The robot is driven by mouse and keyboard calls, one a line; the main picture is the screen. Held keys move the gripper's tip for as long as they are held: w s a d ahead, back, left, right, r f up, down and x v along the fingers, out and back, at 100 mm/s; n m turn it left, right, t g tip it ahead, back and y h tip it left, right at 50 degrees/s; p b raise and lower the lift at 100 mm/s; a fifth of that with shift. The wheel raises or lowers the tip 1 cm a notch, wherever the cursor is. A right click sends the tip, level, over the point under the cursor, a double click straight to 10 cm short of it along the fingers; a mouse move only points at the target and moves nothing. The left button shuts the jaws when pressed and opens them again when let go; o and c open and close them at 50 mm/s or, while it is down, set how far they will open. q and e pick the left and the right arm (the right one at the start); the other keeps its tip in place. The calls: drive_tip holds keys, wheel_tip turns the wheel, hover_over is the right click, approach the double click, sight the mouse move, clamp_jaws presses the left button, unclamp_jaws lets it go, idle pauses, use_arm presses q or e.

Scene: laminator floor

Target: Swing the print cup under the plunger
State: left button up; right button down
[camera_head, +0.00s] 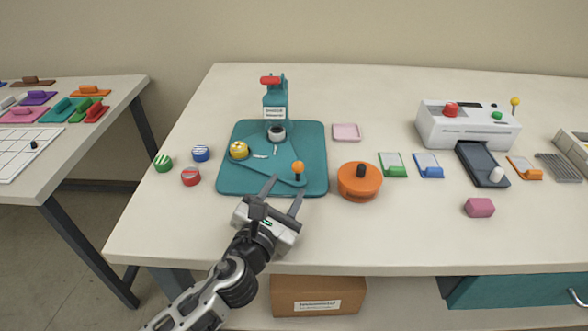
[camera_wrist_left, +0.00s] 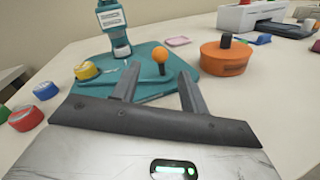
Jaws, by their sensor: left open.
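A teal press (camera_head: 275,98) stands on a teal base plate (camera_head: 230,186), with a red handle on top. Its plunger (camera_head: 277,132) is a pale cylinder with a dark underside. A yellow round cup (camera_head: 239,150) sits left of the plunger, not under it; it also shows in the left wrist view (camera_wrist_left: 87,71). An orange ball knob (camera_head: 298,167) stands at the front right of the plate. My left gripper (camera_head: 286,186) is open and empty at the plate's front edge, short of the knob. In the left wrist view the knob (camera_wrist_left: 159,55) appears between and beyond the fingertips. My right gripper is out of view.
Green, blue and red round pieces (camera_head: 191,176) lie left of the plate. An orange round tub (camera_head: 358,184) with a dark knob stands close on the right. A pink tray (camera_head: 347,132) lies behind it. A white laminator (camera_head: 468,125) is farther right. The front table strip is clear.

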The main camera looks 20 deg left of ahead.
sight(296, 171)
use_arm(q)
drive_tip(key=w, duration=0.5)
drive_tip(key=shift+w+d, duration=0.15)
drive_tip(key=shift+w, duration=0.2)
clamp_jaws()
